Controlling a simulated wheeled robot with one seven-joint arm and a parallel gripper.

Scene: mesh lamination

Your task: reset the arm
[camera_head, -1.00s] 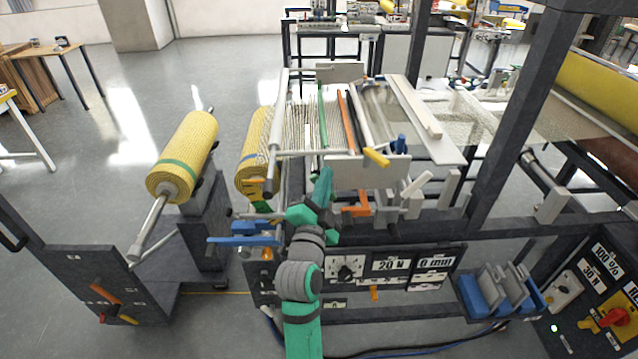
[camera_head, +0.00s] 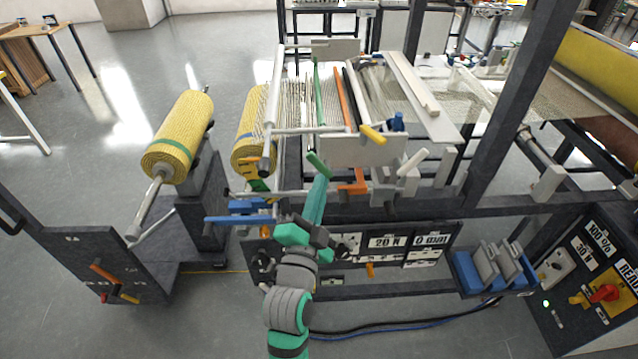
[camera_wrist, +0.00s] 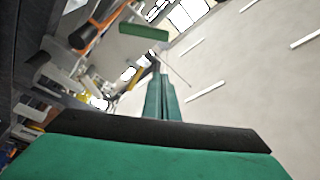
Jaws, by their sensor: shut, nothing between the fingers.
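My arm (camera_head: 288,310) rises from the bottom of the head view in front of the laminating machine. My gripper (camera_head: 320,182) points up and away, with its long green fingers together and nothing between them. Its fingertips appear just below a green handle (camera_head: 318,164) on the machine's front; I cannot tell whether they touch in the head view. In the wrist view the closed fingers (camera_wrist: 160,82) point away over the floor, and the green handle (camera_wrist: 144,32) shows apart from them, up and left.
The machine's front plate (camera_head: 362,151), an orange lever (camera_head: 355,184) and blue clamp parts (camera_head: 240,219) are close around my gripper. A yellow mesh roll (camera_head: 180,137) is on the left stand. A blue tray (camera_head: 492,275) holds grey blocks at right. Open floor lies at far left.

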